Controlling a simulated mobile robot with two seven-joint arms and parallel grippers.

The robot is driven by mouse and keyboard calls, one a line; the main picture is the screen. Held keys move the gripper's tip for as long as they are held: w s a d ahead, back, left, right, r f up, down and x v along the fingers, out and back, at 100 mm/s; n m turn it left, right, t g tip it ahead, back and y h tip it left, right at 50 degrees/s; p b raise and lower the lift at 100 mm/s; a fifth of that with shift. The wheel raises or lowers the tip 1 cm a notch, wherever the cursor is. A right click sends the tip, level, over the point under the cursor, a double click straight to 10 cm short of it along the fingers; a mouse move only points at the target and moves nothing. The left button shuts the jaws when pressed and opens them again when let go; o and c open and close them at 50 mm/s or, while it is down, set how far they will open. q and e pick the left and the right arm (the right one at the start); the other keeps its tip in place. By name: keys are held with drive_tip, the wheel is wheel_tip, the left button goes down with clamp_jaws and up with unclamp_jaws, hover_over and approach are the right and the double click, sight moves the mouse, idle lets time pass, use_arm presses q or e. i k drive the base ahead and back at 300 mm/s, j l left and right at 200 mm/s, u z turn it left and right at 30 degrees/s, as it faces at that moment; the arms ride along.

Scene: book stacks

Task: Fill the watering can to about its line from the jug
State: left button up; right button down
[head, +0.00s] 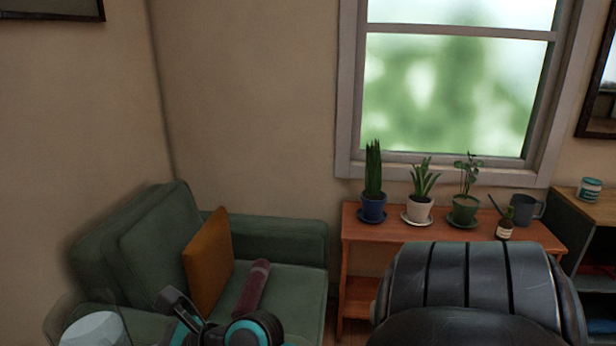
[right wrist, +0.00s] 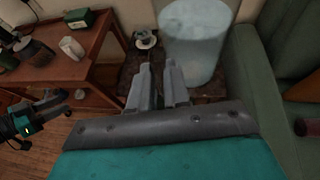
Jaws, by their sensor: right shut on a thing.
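The dark grey watering can (head: 526,208) stands on the wooden bench under the window, its thin spout pointing up and left. Its fill line and inside are not visible. The jug's upper part also shows at the bottom left of the head view (head: 97,330), far from the can. My left gripper (right wrist: 55,105) shows small at the left of the right wrist view; its jaw opening is unclear.
Potted plants in blue (head: 373,208), white (head: 419,210) and green (head: 465,209) pots stand left of the can. A green armchair (head: 290,240) is at left.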

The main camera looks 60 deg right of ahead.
sight(525, 205)
drive_tip(key=l+z, duration=1)
drive_tip(key=i+l+z, duration=0.2)
drive_tip(key=l+z, duration=0.15)
drive_tip(key=z, duration=0.15)
drive_tip(key=i+l+z, duration=0.25)
drive_tip(key=z, duration=0.2)
drive_tip(key=i+l, duration=0.5)
drive_tip(key=l, duration=0.35)
